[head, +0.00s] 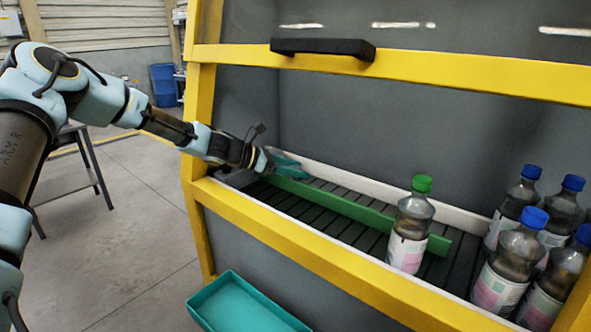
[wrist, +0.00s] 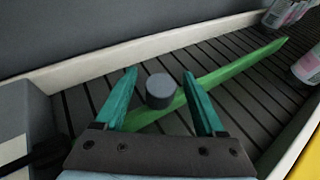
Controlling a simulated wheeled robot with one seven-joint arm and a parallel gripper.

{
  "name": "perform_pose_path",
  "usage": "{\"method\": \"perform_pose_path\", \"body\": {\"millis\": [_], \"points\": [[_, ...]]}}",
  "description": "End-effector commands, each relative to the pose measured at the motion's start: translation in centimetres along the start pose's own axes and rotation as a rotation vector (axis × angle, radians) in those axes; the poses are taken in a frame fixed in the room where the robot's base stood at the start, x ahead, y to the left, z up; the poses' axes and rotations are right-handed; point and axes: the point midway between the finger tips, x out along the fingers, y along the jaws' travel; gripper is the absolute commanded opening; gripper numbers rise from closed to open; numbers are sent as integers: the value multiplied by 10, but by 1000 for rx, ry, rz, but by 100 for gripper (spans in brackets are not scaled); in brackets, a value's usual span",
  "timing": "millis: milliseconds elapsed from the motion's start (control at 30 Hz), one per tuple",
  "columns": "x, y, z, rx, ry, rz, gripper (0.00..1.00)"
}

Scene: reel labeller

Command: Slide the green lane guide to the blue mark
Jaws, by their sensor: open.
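The green lane guide (head: 340,205) is a long bar lying at a slant over the dark slatted conveyor bed. It also shows in the wrist view (wrist: 235,68), running from near my gripper to the upper right. A dark grey round knob (wrist: 160,92) stands at the guide's near end, between my fingers in the picture. My gripper (wrist: 160,76) is open, with a teal finger on each side of the knob and gaps visible. In the head view my gripper (head: 288,164) is over the bed's left end. I cannot make out a blue mark in either view.
A green-capped bottle (head: 411,226) stands by the guide's right part. Several blue-capped bottles (head: 511,256) crowd the right end. A yellow frame (head: 330,259) with a black handle (head: 322,47) surrounds the opening. A teal tray (head: 230,300) is below. Pale rails (wrist: 150,45) border the bed.

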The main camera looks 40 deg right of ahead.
Motion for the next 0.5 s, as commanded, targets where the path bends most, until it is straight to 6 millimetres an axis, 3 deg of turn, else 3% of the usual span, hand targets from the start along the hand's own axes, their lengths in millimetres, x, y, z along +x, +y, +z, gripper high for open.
{"method": "perform_pose_path", "body": {"millis": [267,500], "points": [[-5,0,-1,1,0,1,72],[-44,2,-3,3,2,5,72]]}}
